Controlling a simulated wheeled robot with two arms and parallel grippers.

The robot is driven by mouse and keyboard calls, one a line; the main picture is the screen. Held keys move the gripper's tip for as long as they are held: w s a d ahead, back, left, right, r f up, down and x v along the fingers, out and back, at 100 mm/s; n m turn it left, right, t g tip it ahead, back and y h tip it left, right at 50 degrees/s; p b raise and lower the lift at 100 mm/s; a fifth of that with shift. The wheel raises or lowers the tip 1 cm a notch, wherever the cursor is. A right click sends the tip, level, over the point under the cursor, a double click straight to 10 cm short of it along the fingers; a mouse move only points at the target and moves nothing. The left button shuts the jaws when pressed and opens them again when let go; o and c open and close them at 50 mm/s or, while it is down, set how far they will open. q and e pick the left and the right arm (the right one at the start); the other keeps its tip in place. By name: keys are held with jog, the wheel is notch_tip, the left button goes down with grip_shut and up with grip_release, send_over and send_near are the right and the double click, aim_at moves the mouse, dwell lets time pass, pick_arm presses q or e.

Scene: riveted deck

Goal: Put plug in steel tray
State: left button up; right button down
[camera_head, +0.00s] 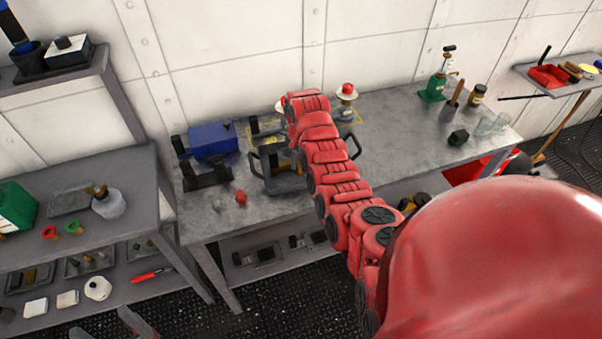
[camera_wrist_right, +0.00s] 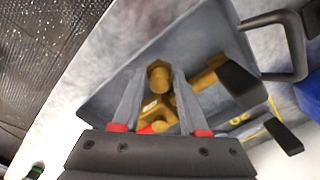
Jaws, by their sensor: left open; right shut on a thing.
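The steel tray (camera_head: 289,186) with dark handles stands on the grey workbench. Its grey wall (camera_wrist_right: 103,98) and a handle (camera_wrist_right: 288,62) show in the right wrist view. My right gripper (camera_wrist_right: 157,72) is over the tray, its fingers shut on a brass-coloured plug (camera_wrist_right: 158,77). Other brass-coloured pieces (camera_wrist_right: 206,74) show behind and beside the fingers. I cannot tell whether the plug touches the tray floor. In the head view my right arm hides this gripper and part of the tray.
A blue box (camera_head: 213,140), a dark holder (camera_head: 207,174) and a small red object (camera_head: 241,198) are left of the tray. The bench between (camera_head: 400,128) is mostly clear.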

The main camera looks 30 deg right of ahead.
aim_at(301, 172)
jog(key=shift+w+d+r, duration=0.1)
jog(key=shift+d, duration=0.15)
jog(key=shift+f+p, duration=0.45)
jog(key=shift+p, duration=0.1)
jog(key=shift+f+p, duration=0.4)
jog(key=shift+f, duration=1)
jog(key=shift+f, duration=0.2)
jog(key=shift+c, duration=2.2)
grip_release()
jog(key=shift+r, duration=0.1)
